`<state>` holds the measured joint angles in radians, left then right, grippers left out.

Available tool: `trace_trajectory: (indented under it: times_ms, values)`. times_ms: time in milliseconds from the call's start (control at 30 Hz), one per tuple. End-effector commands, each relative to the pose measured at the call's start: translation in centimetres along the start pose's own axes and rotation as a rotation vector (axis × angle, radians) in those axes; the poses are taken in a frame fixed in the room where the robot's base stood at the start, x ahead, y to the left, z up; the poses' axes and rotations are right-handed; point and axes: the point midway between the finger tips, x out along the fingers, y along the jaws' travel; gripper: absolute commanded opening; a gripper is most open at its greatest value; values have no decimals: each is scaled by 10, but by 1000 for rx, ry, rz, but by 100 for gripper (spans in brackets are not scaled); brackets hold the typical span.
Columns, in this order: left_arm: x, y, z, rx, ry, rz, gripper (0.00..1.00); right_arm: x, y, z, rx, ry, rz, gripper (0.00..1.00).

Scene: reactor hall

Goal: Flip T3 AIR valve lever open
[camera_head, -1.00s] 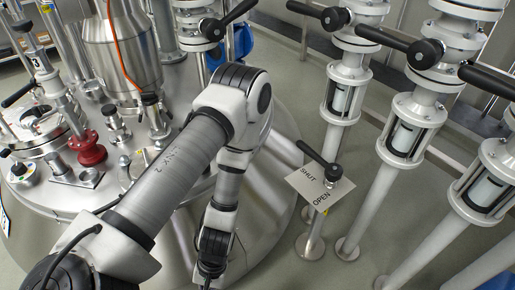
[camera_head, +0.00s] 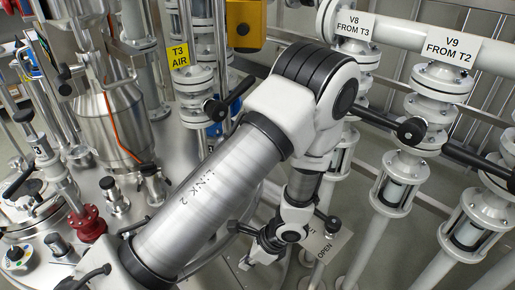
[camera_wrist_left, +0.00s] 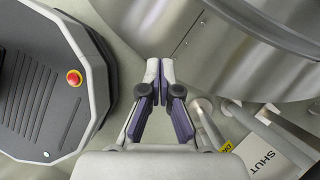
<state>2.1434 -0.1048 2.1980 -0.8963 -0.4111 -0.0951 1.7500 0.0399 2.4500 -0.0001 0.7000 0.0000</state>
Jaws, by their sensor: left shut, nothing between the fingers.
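The yellow T3 AIR tag (camera_head: 180,57) hangs on a pale flanged valve pipe in the upper left-centre of the head view. The black T3 AIR valve lever (camera_head: 232,96) is beside and below it, slanting up to the right from its round hub. My left gripper (camera_head: 247,264) is low in the head view, below and apart from the lever, partly hidden by my wrist. In the left wrist view, my left gripper (camera_wrist_left: 160,75) is shut and empty, pointing toward the floor beside the steel vessel. My right gripper is in neither view.
A SHUT/OPEN plate (camera_head: 322,247) is behind my left wrist. The steel vessel lid with fittings, including a red flange (camera_head: 88,222), fills the left. A yellow box (camera_head: 247,25) hangs above.

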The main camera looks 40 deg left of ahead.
Motion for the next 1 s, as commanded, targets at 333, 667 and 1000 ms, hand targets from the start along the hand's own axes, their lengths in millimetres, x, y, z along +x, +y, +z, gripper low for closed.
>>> trace_trajectory:
  times_ms: [333, 667, 1000]
  values:
    - [-260, -139, 108, 125, -318, -574, 0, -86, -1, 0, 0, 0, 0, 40]
    - [-344, -163, 140, 102, -419, -746, 0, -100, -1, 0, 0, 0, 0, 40]
    - [-337, -163, 139, 102, -416, -742, 0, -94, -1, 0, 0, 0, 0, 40]
